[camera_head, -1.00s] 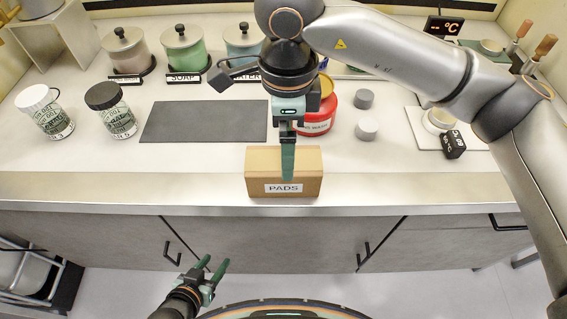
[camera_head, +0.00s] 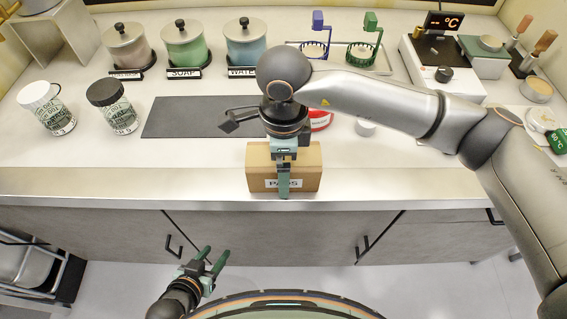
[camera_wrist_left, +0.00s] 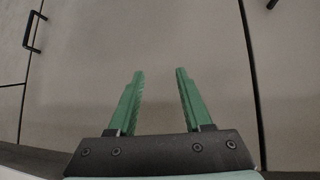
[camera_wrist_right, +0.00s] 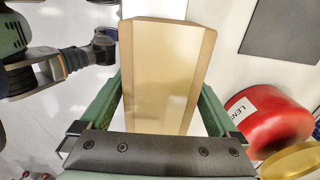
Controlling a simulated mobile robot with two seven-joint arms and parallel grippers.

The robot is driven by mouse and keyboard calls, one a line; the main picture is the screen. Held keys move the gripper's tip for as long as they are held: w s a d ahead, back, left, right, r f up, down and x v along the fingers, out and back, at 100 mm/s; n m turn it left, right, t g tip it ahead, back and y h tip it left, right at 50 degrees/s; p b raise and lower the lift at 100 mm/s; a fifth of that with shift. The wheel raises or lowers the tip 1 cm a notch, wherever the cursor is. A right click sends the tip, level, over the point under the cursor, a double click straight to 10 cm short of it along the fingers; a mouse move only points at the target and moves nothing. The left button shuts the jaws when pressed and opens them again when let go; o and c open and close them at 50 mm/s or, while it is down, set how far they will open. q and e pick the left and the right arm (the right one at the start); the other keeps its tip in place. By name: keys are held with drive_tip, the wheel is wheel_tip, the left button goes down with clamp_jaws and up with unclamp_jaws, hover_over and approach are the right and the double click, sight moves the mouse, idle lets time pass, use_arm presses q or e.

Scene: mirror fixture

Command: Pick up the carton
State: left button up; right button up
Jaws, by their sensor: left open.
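The carton (camera_head: 308,160) is a tan box labelled PADS at the front edge of the counter. My right gripper (camera_head: 284,188) points down over its middle, one finger lying in front of the label in the head view. In the right wrist view the carton (camera_wrist_right: 163,70) sits between the two spread green fingers of that gripper (camera_wrist_right: 163,85). The fingers flank its sides closely; whether they touch it I cannot tell. My left gripper (camera_head: 213,258) is open and empty, low in front of the cabinets; its spread fingers also show in the left wrist view (camera_wrist_left: 160,80).
A red container (camera_head: 321,120) stands just behind the carton, partly hidden by my right arm. A dark mat (camera_head: 190,118) lies to the left, with two jars (camera_head: 112,108) beyond it. Canisters (camera_head: 185,45) line the back.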

drive_tip(key=c, duration=1.3)
drive_tip(key=shift+r, duration=0.1)
drive_tip(key=shift+c, duration=0.2)
